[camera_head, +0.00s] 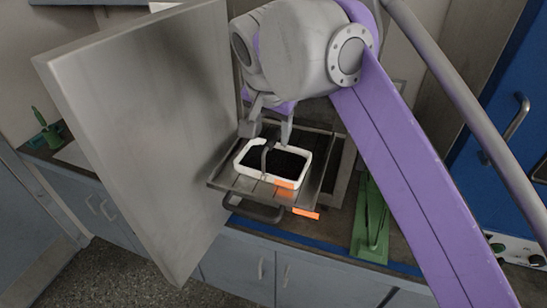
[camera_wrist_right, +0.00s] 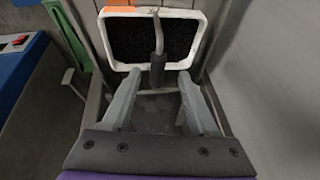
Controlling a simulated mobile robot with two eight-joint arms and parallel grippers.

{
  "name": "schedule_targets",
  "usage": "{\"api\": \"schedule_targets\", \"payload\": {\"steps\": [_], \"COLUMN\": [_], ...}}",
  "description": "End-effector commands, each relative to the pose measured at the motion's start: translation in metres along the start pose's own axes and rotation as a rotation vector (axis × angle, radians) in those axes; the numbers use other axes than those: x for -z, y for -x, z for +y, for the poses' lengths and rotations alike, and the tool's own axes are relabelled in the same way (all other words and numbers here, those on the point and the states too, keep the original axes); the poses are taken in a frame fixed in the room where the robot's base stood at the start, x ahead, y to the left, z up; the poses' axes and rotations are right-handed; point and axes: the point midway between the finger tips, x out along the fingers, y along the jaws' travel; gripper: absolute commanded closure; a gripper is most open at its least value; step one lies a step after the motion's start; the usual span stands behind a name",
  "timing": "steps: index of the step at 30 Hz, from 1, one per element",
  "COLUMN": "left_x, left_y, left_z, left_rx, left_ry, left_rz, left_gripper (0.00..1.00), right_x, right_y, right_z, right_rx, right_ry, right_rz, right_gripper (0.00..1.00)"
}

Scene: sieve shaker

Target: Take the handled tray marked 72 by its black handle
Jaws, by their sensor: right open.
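The handled tray (camera_head: 306,168) has a white rim, a dark inside and an orange label. It sits on a grey pulled-out shelf in the open cabinet; the number on its label cannot be read. My right gripper (camera_head: 269,134) is open, pointing down just above the handle. In the right wrist view, the tray (camera_wrist_right: 203,40) lies ahead and the handle's black grip (camera_wrist_right: 157,70) shows between the two open fingertips (camera_wrist_right: 160,80), with a gap on each side. My left gripper is not in view.
The grey shelf (camera_head: 222,177) carries the tray. A large open cabinet door (camera_head: 130,130) stands close on the left. A second orange label (camera_head: 306,213) shows at the shelf's lower right. A green object (camera_head: 371,220) lies on the counter to the right.

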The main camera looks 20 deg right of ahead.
Motion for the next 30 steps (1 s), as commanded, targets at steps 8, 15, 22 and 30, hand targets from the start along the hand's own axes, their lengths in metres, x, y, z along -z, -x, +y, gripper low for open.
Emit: {"api": "schedule_targets", "payload": {"steps": [8, 15, 22, 30], "left_x": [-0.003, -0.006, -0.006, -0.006], "left_y": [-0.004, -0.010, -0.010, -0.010], "left_z": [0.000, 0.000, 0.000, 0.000], "left_rx": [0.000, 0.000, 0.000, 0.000], "left_ry": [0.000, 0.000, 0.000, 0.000], "left_rz": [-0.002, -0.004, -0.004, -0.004], "left_gripper": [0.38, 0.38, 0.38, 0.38], "right_x": [-0.001, -0.002, -0.002, -0.002], "right_y": [-0.026, -0.060, -0.067, -0.067], "right_z": [0.002, 0.005, 0.004, 0.004], "right_rx": [0.000, 0.001, 0.001, 0.001], "right_ry": [-0.001, -0.001, 0.000, 0.000], "right_rz": [0.001, 0.000, 0.000, 0.000], "right_gripper": [0.40, 0.40, 0.40, 0.71]}}
